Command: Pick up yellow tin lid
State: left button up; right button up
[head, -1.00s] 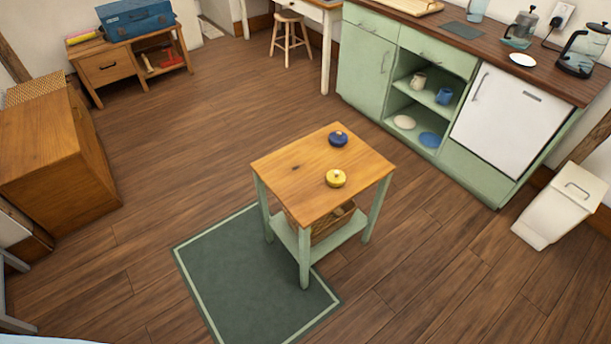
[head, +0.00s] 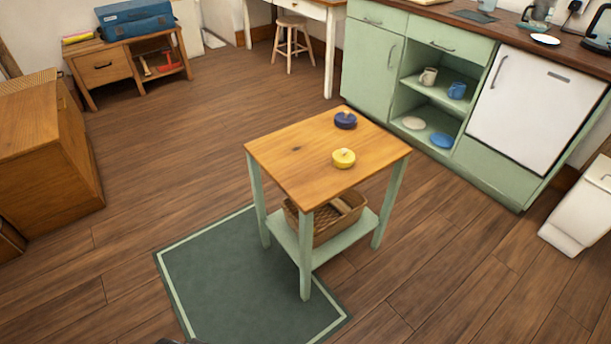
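The yellow tin lid (head: 343,159) is round with a small knob on top. It lies on the wooden top of a small green-legged table (head: 290,153), toward its front right. A dark blue lid (head: 345,120) of similar shape lies behind it near the table's back corner, apart from it. Neither of my grippers shows in the head view; only a small dark shape appears at the bottom edge, too little to identify.
A wicker basket (head: 329,217) sits on the table's lower shelf. A dark green mat (head: 245,285) lies on the floor in front. Green kitchen cabinets (head: 375,62) stand behind, a white bin (head: 580,212) at right, a wooden chest (head: 45,165) at left. Open floor surrounds the table.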

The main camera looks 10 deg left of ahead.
aim_at(342, 158)
jog(key=u, duration=0.6)
jog(key=i, duration=0.85)
jog(key=u, duration=0.15)
